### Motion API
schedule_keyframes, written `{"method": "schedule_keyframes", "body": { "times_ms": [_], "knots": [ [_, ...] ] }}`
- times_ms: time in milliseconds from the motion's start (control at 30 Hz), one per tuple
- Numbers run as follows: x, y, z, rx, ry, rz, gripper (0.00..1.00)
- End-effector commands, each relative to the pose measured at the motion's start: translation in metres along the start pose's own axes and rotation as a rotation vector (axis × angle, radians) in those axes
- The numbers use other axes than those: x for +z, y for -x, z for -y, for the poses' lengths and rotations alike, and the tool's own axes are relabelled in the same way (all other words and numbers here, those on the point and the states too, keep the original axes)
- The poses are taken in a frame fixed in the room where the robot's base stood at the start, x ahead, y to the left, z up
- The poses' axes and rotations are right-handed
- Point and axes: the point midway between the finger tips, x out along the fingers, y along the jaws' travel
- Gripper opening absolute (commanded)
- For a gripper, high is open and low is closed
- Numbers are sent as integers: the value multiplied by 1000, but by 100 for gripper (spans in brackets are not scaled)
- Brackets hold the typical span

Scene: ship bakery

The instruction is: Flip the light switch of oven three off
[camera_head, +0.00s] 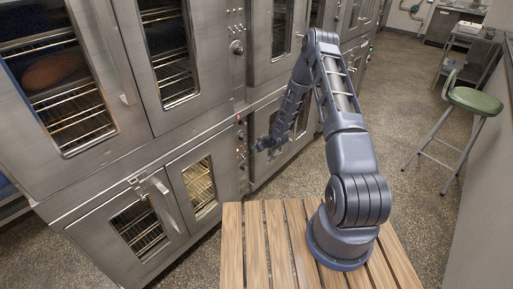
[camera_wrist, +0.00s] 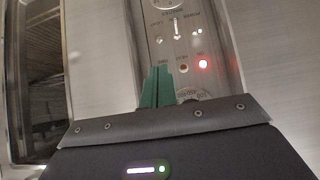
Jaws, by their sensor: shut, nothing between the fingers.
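My gripper (camera_head: 262,147) is at the control panel (camera_head: 241,150) of a lower oven (camera_head: 118,190). In the wrist view its green fingers (camera_wrist: 156,88) are shut and empty, in front of the panel (camera_wrist: 185,45). The panel carries several small toggles or knobs, a lit red lamp (camera_wrist: 203,64) and a round dial (camera_wrist: 190,95) partly hidden by my gripper. The lower oven's windows (camera_head: 199,185) glow yellowish inside.
An upper oven (camera_head: 120,85) stands above, with a loaf (camera_head: 53,70) on a rack inside. More ovens (camera_head: 275,100) line the wall behind my arm. A slatted wooden surface (camera_head: 256,250) lies below my arm. A green stool (camera_head: 474,101) stands on open floor at the right.

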Motion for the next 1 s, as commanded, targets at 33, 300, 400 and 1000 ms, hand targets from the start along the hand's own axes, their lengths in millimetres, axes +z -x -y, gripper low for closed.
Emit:
{"method": "schedule_keyframes", "body": {
  "times_ms": [33,300,400,1000],
  "knots": [
    [0,-10,1,-1,1,0,0],
    [0,-51,1,-1,2,0,0],
    [0,-61,1,-1,0,0,0],
    [0,-70,0,0,0,-4,0]
  ]
}}
